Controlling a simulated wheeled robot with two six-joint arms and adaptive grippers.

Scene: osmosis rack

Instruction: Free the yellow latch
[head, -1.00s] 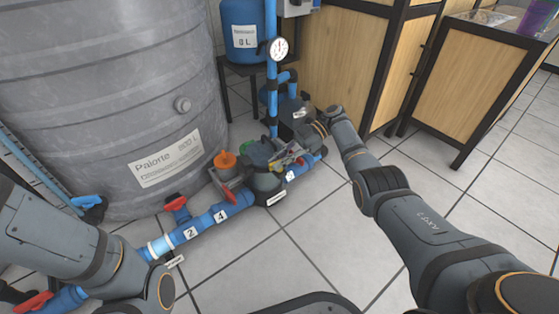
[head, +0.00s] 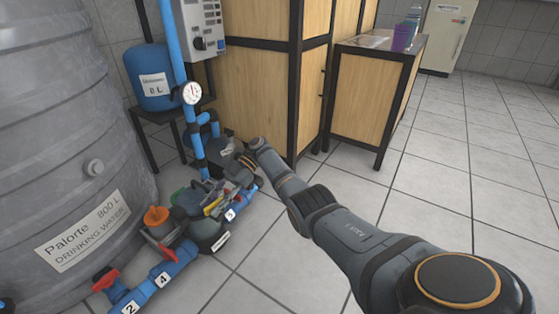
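My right arm reaches in from the lower right, and its gripper (head: 217,198) is over the pump and pipe assembly beside the tank. A small yellow part (head: 212,205), possibly the latch, shows among dark parts at the gripper's end. Whether the gripper touches it, and whether its fingers are apart or closed, is too small and cluttered to tell. My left gripper is not in view.
A large grey water tank (head: 50,130) fills the left. Blue pipe (head: 163,282) with red-handled valves (head: 105,280) and an orange-topped part (head: 157,217) runs along the floor. A wooden cabinet (head: 262,90) stands behind. The tiled floor at right is clear.

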